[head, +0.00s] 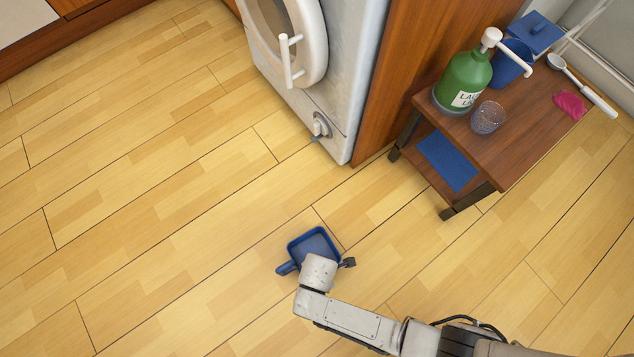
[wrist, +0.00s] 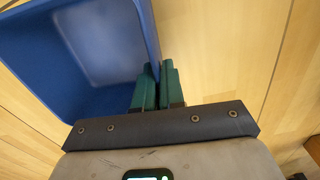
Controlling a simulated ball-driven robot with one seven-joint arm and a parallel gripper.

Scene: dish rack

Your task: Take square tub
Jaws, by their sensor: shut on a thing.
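The blue square tub (head: 313,241) is at the end of my arm, over the wood floor in the lower middle of the head view. In the wrist view the tub (wrist: 95,45) fills the upper left, its open inside facing the camera. My gripper (wrist: 157,86) has green fingers shut on the tub's wall near its right side. In the head view my wrist covers the fingers and the tub's near edge. I cannot tell how high the tub is above the floor.
A brown side table (head: 520,135) stands at the upper right. It holds a green pump bottle (head: 464,82), a clear glass (head: 488,117), a blue cup (head: 510,64) and a pink cloth (head: 570,105). A white washing machine (head: 335,75) stands beside it. The floor to the left is clear.

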